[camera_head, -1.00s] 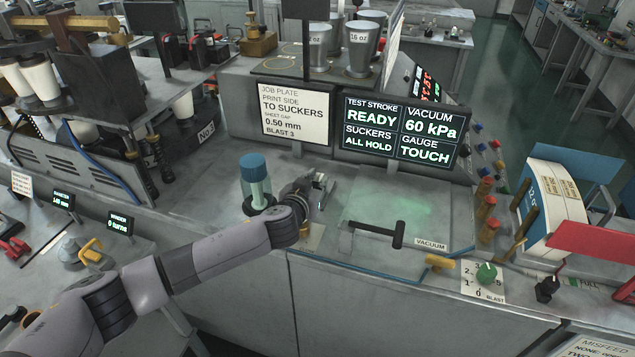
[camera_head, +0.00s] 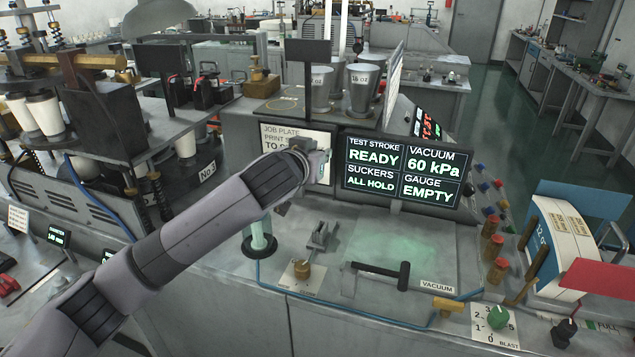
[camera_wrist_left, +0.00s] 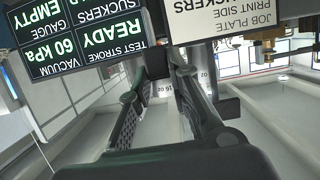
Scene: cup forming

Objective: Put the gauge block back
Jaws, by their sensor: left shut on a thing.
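My left gripper (camera_head: 322,160) is raised in front of the job plate sign (camera_head: 285,140) and beside the left edge of the display (camera_head: 405,172). It is shut on the gauge block, which is small and hard to make out between the fingers. In the left wrist view, the two fingers of the gripper (camera_wrist_left: 166,75) converge at the tips. Below the gripper in the head view, a grey slotted metal bracket (camera_head: 318,238) stands apart from it on the bench. The display reads gauge EMPTY. My right gripper is not in view.
A glass cylinder (camera_head: 260,240) stands on the bench, its top hidden by my left arm. The greenish suction plate (camera_head: 400,242) is bare.

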